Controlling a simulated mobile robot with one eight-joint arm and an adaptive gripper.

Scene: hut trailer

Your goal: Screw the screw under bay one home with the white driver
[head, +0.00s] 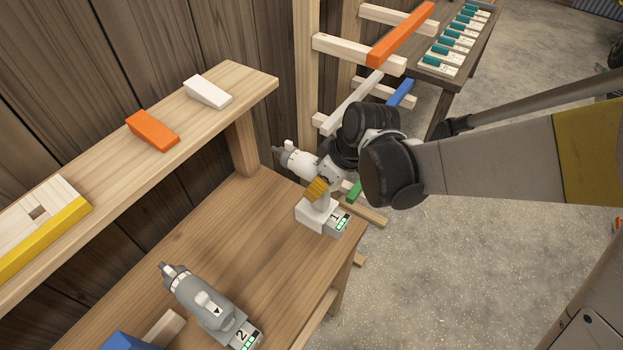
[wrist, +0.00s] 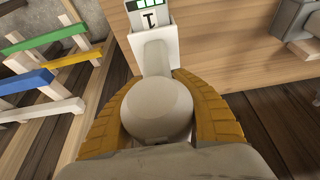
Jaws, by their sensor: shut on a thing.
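The white driver (head: 298,160), with a base marked 1 (head: 322,216), is at the far right end of the wooden bench. Its nose points left, toward the wall. My gripper (head: 318,188) is shut on it, with yellow fingers around its handle. In the wrist view the white driver (wrist: 158,110) sits between both fingers of my gripper (wrist: 157,88), its base beyond them. I cannot tell whether the base touches the bench. The screw and a bay one label are not visible in either view.
A grey driver marked 2 (head: 207,303) lies on the bench (head: 240,230). A shelf (head: 110,160) above holds an orange wedge (head: 152,131), a white wedge (head: 208,92) and a yellow-edged block (head: 45,235). A rack with coloured bars (head: 402,35) stands beyond. Floor to the right is clear.

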